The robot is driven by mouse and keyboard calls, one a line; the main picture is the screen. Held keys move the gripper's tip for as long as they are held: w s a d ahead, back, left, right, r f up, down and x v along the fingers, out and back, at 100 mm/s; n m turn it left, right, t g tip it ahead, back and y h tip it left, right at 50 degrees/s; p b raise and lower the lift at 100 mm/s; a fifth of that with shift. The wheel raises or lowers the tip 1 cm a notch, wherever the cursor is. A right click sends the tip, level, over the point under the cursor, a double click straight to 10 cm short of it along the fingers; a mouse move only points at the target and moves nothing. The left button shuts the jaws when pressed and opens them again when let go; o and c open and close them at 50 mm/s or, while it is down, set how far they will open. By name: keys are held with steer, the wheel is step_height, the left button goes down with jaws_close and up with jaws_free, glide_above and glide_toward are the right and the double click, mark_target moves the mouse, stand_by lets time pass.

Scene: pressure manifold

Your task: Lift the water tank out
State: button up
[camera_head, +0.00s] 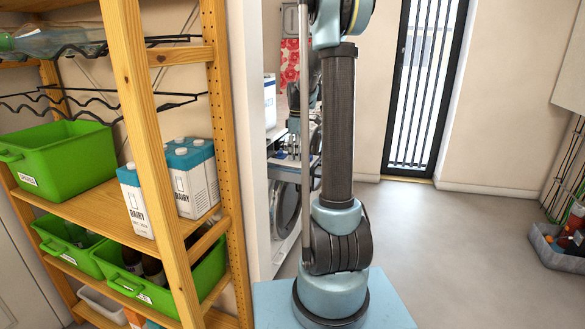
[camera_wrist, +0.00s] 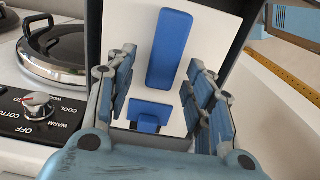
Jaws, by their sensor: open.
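In the wrist view, a white panel with a long upright blue bar (camera_wrist: 171,50) and a smaller blue block (camera_wrist: 151,115) below it faces me inside a dark frame. It appears to be the water tank (camera_wrist: 209,45), though I cannot be sure. My gripper (camera_wrist: 160,68) is open, with its fingers on either side of the blue bar. A gap shows between the bar and each finger.
A control panel with a knob (camera_wrist: 38,103) and a round metal-rimmed part (camera_wrist: 65,50) lie left of my gripper. In the head view, a wooden shelf (camera_head: 150,135) with green bins (camera_head: 63,160) and dairy cartons stands left. The floor at right is clear up to a grey crate (camera_head: 558,243).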

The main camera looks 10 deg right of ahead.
steer(key=shift+f, duration=0.45)
jaws_close()
steer(key=shift+r, duration=0.1)
step_height(320, 180, up, 9)
steer(key=shift+s+d+r+t+y, duration=0.2)
steer(key=shift+d+r+t+y, duration=0.2)
steer(key=shift+d+r+y, duration=0.15)
